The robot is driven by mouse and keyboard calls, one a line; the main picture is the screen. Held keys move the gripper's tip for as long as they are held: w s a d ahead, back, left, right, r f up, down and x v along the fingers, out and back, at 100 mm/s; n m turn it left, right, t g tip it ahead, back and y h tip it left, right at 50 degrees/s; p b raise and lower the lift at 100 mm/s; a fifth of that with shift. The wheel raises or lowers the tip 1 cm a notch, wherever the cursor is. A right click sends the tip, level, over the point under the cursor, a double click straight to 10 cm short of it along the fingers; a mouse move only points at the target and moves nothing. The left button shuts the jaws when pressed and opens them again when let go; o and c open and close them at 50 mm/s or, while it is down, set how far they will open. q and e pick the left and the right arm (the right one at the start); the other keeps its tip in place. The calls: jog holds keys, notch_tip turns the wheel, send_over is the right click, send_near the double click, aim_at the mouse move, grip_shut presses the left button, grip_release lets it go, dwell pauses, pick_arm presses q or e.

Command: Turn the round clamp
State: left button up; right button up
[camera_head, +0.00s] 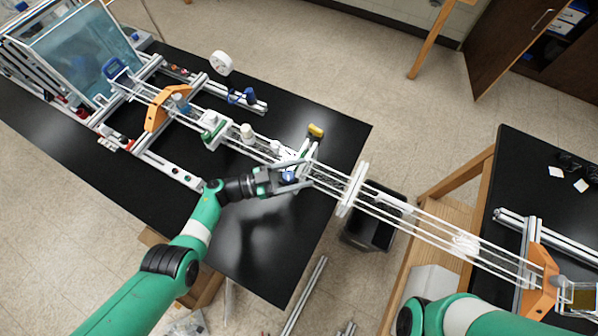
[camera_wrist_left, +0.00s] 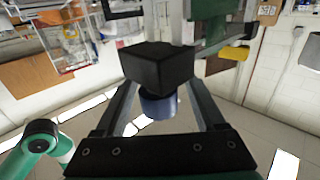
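A small blue round piece (camera_head: 288,177), which looks like the round clamp, sits on the rail assembly between the fingers of my left gripper (camera_head: 303,174). In the left wrist view this blue-grey cylinder (camera_wrist_left: 159,105) is below a black block (camera_wrist_left: 158,68). The left gripper (camera_wrist_left: 160,88) is open, with one finger on each side of the cylinder. The block hides part of the cylinder, so I cannot tell whether the fingers touch it. My right arm enters at the lower right of the head view; its gripper is out of view.
Long clear rods (camera_head: 430,229) run from the black table (camera_head: 245,250) across a gap to a second table (camera_head: 540,165). Orange brackets (camera_head: 157,108) support them. A yellow piece (camera_head: 316,130) lies behind the left gripper. A black bin (camera_head: 370,232) stands in the gap.

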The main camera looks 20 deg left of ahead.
pick_arm(q)
jog(key=shift+f, duration=0.1)
jog(key=p+v, duration=0.1)
jog(key=v, duration=1)
jog(key=shift+s+a, duration=0.2)
jog(key=shift+a, duration=0.05)
